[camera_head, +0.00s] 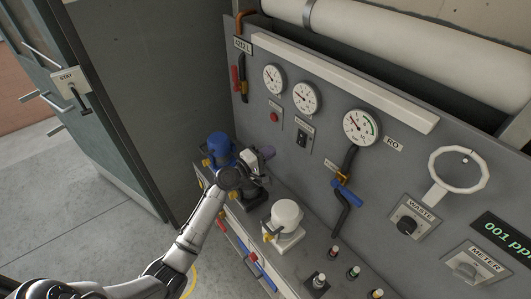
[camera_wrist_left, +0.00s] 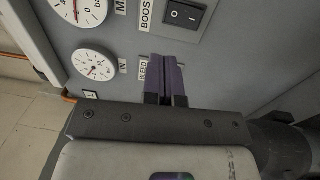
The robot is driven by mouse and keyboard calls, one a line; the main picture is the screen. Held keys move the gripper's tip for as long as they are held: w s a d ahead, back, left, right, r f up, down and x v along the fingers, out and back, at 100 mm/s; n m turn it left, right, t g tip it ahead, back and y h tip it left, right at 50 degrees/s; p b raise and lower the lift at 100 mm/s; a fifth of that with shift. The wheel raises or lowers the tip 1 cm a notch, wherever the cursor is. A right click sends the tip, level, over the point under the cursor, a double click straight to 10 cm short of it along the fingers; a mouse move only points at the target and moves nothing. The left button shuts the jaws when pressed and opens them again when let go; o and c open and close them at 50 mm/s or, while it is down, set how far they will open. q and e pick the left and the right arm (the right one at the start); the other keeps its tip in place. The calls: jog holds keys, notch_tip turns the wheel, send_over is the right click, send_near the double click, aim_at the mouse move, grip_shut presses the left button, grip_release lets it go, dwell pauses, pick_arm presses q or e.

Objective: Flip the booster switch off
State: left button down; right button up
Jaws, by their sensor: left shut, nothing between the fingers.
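The booster switch (camera_wrist_left: 184,15) is a black rocker on a light plate at the top of the left wrist view, beside a partly cut-off "BOOST" label. In the head view the black rocker (camera_head: 302,138) sits below the middle gauge. I cannot tell which side of it is pressed in. My left gripper (camera_head: 268,153) is in front of the panel, lower and to the left of the switch. In the wrist view its purple fingers (camera_wrist_left: 166,62) are shut and empty. My right gripper is out of view.
A red button (camera_head: 274,117) and several gauges (camera_head: 305,97) are on the panel nearby. A blue-topped device (camera_head: 220,148) and a white-capped device (camera_head: 285,218) stand on the ledge by my left arm. A blue-handled valve (camera_head: 346,187) juts out to the right.

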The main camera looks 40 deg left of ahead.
pick_arm(q)
jog(key=shift+s, duration=0.65)
